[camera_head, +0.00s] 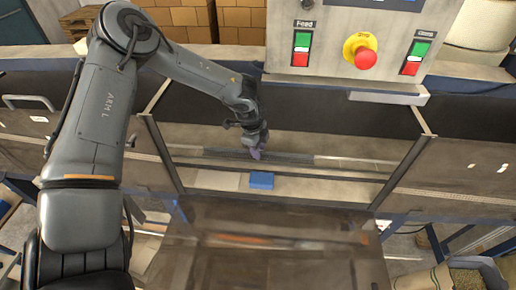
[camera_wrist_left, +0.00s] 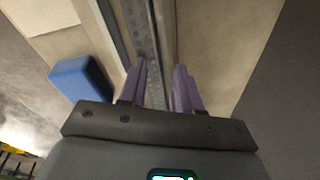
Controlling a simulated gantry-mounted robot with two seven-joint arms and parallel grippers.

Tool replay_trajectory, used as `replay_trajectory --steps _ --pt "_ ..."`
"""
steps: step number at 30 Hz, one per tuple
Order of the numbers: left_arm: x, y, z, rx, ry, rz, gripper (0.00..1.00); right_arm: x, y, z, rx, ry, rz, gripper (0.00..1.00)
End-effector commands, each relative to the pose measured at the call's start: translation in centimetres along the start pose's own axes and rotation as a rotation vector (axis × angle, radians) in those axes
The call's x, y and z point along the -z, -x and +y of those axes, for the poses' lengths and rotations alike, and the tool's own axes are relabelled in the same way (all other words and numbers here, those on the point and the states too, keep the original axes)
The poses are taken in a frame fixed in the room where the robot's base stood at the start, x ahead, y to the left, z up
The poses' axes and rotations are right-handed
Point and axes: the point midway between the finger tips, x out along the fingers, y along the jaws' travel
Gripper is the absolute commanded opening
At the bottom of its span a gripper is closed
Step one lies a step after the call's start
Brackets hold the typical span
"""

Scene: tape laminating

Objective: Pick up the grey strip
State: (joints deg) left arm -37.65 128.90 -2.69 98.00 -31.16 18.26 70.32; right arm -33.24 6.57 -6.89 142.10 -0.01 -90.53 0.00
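A long narrow grey strip (camera_head: 290,157) lies along the recessed bed of the machine. In the left wrist view a grey band with a dotted edge (camera_wrist_left: 135,22) runs away from me and reaches the gap between my fingers. I cannot tell whether this band is the strip or a rail. My left gripper (camera_head: 256,154) points down over the strip line. In the left wrist view its two purple fingers (camera_wrist_left: 160,77) are apart, with no object clearly clamped between them. Contact with the strip cannot be made out. My right gripper is not in view.
A blue block (camera_head: 261,180) sits on the ledge just in front of the strip; it also shows in the wrist view (camera_wrist_left: 80,78). A control panel (camera_head: 345,35) with a red button (camera_head: 365,58) stands behind. A brownish transparent panel (camera_head: 270,250) lies in front.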

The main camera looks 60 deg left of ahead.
Motion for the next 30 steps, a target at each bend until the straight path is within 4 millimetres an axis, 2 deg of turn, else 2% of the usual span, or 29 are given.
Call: replay_trajectory --steps 1,6,20,30 --pt "0.0 0.0 0.0 0.0 0.0 0.0 0.25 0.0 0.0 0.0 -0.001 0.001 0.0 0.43" --pt "0.0 0.0 0.0 -0.001 0.0 0.0 0.0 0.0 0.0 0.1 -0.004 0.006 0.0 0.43" --pt "0.0 0.3 0.0 -0.001 -0.001 -0.001 0.0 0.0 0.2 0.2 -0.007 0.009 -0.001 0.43" --pt "0.3 2.7 -0.3 -0.001 -0.002 0.001 0.0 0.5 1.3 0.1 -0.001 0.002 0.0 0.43"
